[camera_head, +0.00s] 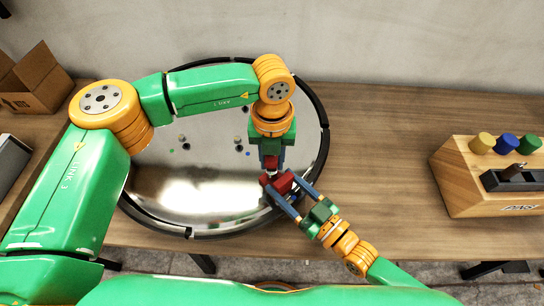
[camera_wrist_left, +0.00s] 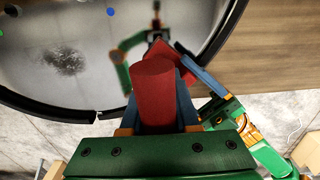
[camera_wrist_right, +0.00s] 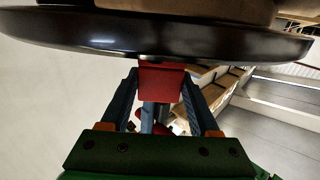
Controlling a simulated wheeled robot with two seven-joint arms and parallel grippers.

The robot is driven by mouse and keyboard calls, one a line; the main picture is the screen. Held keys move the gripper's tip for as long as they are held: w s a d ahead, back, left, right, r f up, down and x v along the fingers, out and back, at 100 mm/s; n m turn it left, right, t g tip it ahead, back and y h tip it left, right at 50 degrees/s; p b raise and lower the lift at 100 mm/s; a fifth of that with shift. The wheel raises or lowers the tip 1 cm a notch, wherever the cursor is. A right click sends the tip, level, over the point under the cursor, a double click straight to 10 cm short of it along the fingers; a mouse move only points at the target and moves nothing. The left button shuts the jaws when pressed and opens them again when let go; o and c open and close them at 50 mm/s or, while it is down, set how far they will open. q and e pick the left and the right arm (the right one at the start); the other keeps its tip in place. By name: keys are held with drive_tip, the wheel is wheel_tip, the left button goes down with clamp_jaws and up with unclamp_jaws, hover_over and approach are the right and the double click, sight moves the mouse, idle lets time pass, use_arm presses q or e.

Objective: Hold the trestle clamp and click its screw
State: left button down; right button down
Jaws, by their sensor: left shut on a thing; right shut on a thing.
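A red block (camera_head: 284,182), which looks like the trestle clamp body, is at the front right rim of the round mirror. My right gripper (camera_head: 280,189) is shut on it from the lower right. The block (camera_wrist_right: 160,82) also shows between the fingers in the right wrist view, just against or near the dark rim. My left gripper (camera_head: 270,160) points toward the block and is shut on a red cylinder (camera_wrist_left: 155,92), which looks like the screw. The cylinder's end is close to the block in the left wrist view; whether they touch is hidden.
The round mirror (camera_head: 160,205) with a black rim lies on the wooden table (camera_head: 375,130) and reflects my arms. A wooden holder (camera_head: 455,180) with coloured knobs stands at the right. A cardboard box (camera_head: 38,82) is at the far left. The table between mirror and holder is clear.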

use_arm(q)
drive_tip(key=m, duration=0.4)
drive_tip(key=shift+m, duration=0.3)
drive_tip(key=shift+m, duration=1.2)
drive_tip(key=n, duration=0.3)
drive_tip(key=shift+r, duration=2.55)
use_arm(e)
drive_tip(key=shift+c, duration=0.2)
unclamp_jaws()
